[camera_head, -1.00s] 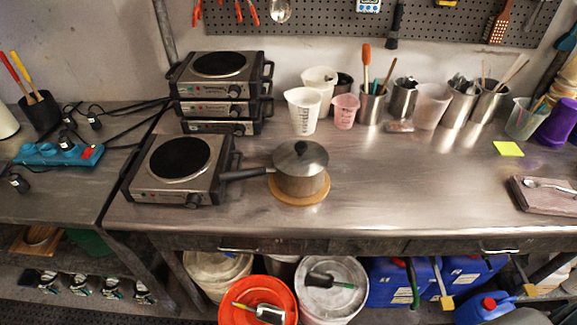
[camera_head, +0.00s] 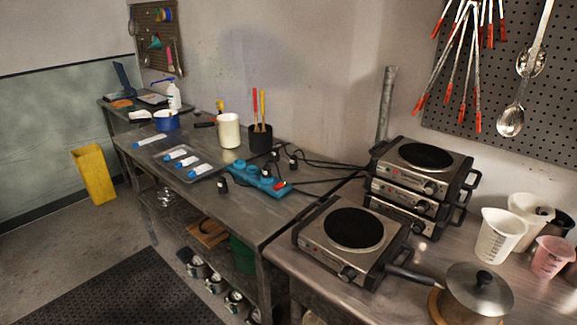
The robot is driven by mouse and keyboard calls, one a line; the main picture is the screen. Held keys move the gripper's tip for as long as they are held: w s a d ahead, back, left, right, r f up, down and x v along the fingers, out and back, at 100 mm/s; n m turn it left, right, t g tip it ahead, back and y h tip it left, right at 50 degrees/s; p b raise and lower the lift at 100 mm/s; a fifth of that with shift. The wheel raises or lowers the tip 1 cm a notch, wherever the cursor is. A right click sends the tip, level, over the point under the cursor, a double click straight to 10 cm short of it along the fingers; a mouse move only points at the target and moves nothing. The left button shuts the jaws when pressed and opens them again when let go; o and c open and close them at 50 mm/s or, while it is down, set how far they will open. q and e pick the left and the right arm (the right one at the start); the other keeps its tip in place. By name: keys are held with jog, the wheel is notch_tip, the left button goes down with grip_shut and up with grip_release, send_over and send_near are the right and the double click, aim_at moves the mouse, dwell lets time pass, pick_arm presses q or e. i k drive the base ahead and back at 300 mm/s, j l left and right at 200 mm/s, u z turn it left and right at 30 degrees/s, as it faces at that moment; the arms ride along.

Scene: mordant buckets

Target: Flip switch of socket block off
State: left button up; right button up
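The blue socket block (camera_head: 262,181) lies on the left-hand table, near its right end. It has several outlets and a red switch (camera_head: 280,187) at its right end. I cannot tell the switch's position at this size. Black plugs and cables (camera_head: 294,160) lie around it, and a plug (camera_head: 222,184) rests on the table at its left. Neither of my grippers shows in the head view.
A black cup with red and yellow handles (camera_head: 261,139) and a white container (camera_head: 229,131) stand behind the block. A tray (camera_head: 177,163) lies left of it. A hot plate (camera_head: 352,229) and pot (camera_head: 478,291) are right. Floor is open left of the table.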

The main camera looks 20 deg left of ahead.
aim_at(278, 186)
jog(key=j+z, duration=0.5)
jog(key=j, duration=0.6)
jog(key=j+z, duration=0.5)
jog(key=j, duration=0.65)
jog(key=k, duration=0.05)
